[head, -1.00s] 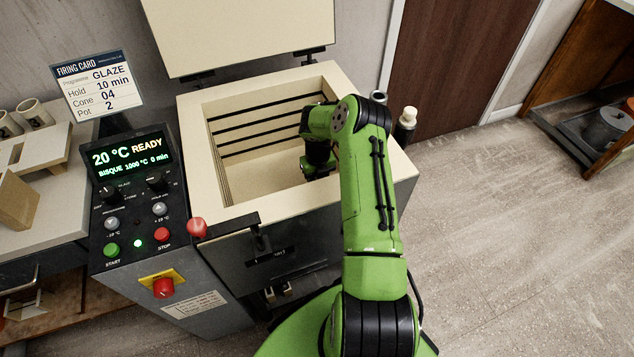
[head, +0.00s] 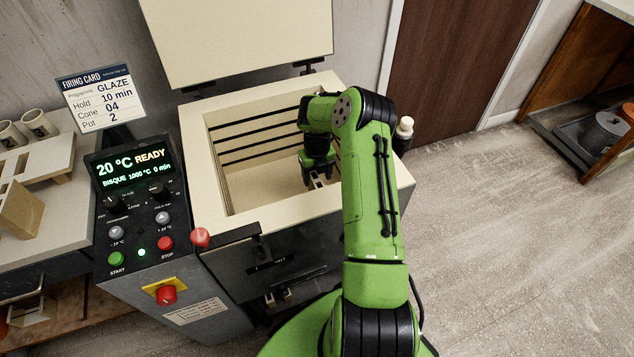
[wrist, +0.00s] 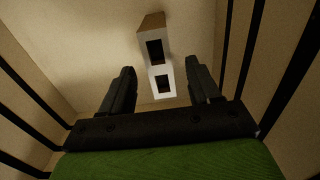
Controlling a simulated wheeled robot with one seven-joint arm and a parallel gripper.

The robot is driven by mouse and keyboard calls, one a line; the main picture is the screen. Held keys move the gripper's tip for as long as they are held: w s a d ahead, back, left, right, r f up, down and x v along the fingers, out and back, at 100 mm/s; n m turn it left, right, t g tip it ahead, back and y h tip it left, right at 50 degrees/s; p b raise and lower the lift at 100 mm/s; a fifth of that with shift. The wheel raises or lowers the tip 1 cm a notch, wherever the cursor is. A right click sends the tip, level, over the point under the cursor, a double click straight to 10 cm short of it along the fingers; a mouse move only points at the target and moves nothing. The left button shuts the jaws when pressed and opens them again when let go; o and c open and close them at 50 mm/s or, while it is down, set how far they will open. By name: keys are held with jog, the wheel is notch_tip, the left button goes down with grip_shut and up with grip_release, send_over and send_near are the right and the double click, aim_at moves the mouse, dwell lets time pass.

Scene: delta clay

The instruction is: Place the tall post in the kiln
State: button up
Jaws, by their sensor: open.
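The post (wrist: 163,75) is a pale block with two dark square openings in its face. In the wrist view it shows between and beyond the fingertips of my gripper (wrist: 160,66), with gaps on both sides. In the head view my gripper (head: 318,166) is inside the open kiln (head: 205,195), near its right side, pointing down. The post (head: 320,181) shows just below it, partly covered by the fingers. My gripper is open. I cannot tell whether the post stands upright or lies on the kiln floor.
The kiln lid (head: 240,40) is raised at the back. The control panel (head: 140,210) stands left of the kiln, with a firing card (head: 100,97) above it. A bench at the left holds mugs (head: 38,125). The kiln's left floor (head: 245,190) looks clear.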

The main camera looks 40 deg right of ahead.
notch_tip(320, 180, up, 6)
jog(key=shift+a+r+p, duration=0.1)
jog(key=shift+r+p, duration=0.05)
jog(key=shift+p, duration=0.45)
jog(key=s+a+r+n+t+h, duration=0.1)
jog(key=s+a+r+n, duration=0.1)
jog(key=a+r+n, duration=0.35)
jog(key=s+a+r+n+t+h, duration=0.1)
jog(key=s+a+r+n, duration=0.15)
jog(key=r+n, duration=0.6)
jog(key=s+a+r+n, duration=0.2)
jog(key=a+r+n, duration=0.25)
jog(key=r, duration=0.45)
jog(key=s+a+r+n+t+y, duration=0.1)
jog(key=s+a+n, duration=0.3)
jog(key=s+n, duration=0.6)
jog(key=s+a+r+n+t+y, duration=0.1)
jog(key=s+a+n, duration=0.4)
jog(key=s+n, duration=0.5)
notch_tip(320, 180, up, 2)
jog(key=shift+s+r+t, duration=0.2)
jog(key=shift+t, duration=0.6)
jog(key=shift+r+n, duration=0.1)
jog(key=shift+n, duration=0.15)
